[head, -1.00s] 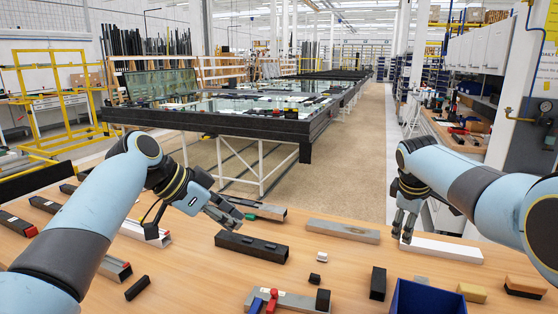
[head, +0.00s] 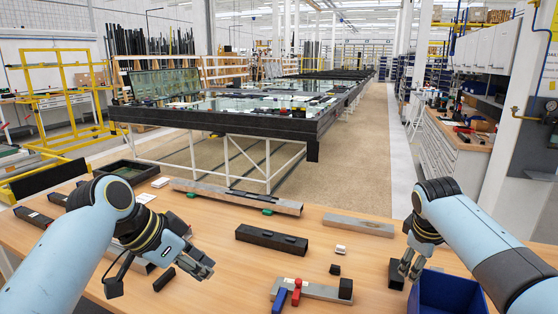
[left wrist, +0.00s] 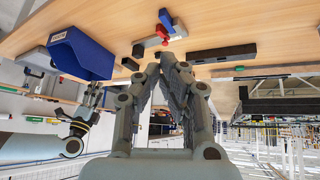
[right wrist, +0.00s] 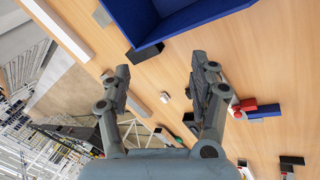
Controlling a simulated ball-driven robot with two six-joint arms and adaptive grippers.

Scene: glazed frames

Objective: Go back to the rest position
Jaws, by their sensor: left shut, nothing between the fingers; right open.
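My left gripper (head: 203,270) is at the left of the wooden table (head: 215,215) in the head view, above the table top. Its fingers are shut with nothing between them, and the left wrist view (left wrist: 168,62) shows the fingertips together. My right gripper (head: 411,272) is at the right, just left of the blue bin (head: 450,292) in the head view. Its fingers are open and empty, spread apart in the right wrist view (right wrist: 160,72). Its fingers partly cover a black block (head: 396,274) in the head view.
A long grey profile (head: 240,197) lies along the far table edge. A glazing table (head: 220,122) stands beyond.

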